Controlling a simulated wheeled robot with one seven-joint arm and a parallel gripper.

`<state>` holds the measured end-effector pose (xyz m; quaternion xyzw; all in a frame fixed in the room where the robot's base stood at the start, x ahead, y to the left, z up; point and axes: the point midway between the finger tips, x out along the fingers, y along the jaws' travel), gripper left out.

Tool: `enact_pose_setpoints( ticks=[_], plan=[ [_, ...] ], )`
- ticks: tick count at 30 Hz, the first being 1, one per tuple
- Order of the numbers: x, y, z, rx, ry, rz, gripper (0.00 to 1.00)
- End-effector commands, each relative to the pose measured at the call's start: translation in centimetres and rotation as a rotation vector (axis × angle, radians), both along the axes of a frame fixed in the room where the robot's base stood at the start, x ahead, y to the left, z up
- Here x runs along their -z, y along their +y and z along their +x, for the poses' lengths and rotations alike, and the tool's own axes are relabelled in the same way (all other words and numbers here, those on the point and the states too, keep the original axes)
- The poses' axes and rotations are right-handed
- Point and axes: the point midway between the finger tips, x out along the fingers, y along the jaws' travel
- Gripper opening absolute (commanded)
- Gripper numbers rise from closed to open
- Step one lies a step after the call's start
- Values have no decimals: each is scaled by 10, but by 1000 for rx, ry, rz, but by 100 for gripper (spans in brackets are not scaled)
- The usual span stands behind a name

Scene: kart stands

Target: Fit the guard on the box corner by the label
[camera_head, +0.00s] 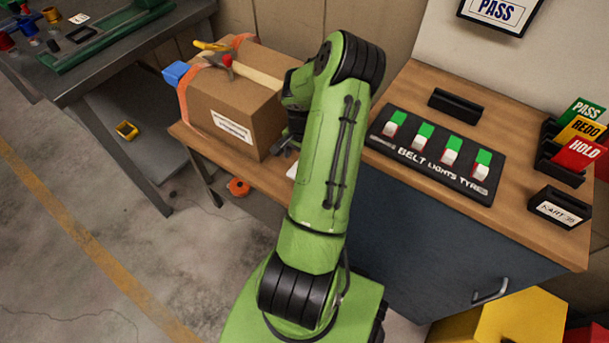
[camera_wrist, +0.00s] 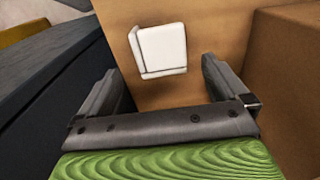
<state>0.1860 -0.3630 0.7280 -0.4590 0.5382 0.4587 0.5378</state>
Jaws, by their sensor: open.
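A brown cardboard box (camera_head: 225,97) sits on the wooden bench, with a white label (camera_head: 231,126) on its near face. Its brown side also fills the right of the wrist view (camera_wrist: 288,75). A white angled piece, which looks like the corner guard (camera_wrist: 162,48), lies on the wood just beyond my fingertips, apart from the box. In the head view a sliver of white (camera_head: 293,171) shows beside my arm; the rest is hidden. My gripper (camera_wrist: 160,76) is open and empty, its fingers to either side of and short of the guard.
A switch panel (camera_head: 435,155) and card holders (camera_head: 560,205) stand on the cabinet at right. The dark cabinet side (camera_wrist: 50,80) is left of my gripper. An orange ring (camera_head: 238,187) lies on the floor.

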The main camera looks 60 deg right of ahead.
Motion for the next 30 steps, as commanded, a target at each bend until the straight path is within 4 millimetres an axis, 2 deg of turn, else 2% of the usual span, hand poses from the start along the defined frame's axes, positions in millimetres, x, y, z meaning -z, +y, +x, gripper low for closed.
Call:
enact_pose_setpoints(
  ticks=[3,7,15,25,27,30],
  plan=[
    [26,1,0,0,-1,4,100],
    [46,0,0,1,-1,3,100],
    [49,0,0,0,-1,0,100],
    [49,0,0,-1,0,0,49],
    [49,0,1,-1,0,0,42],
    [49,0,1,-1,0,0,42]
  ],
)
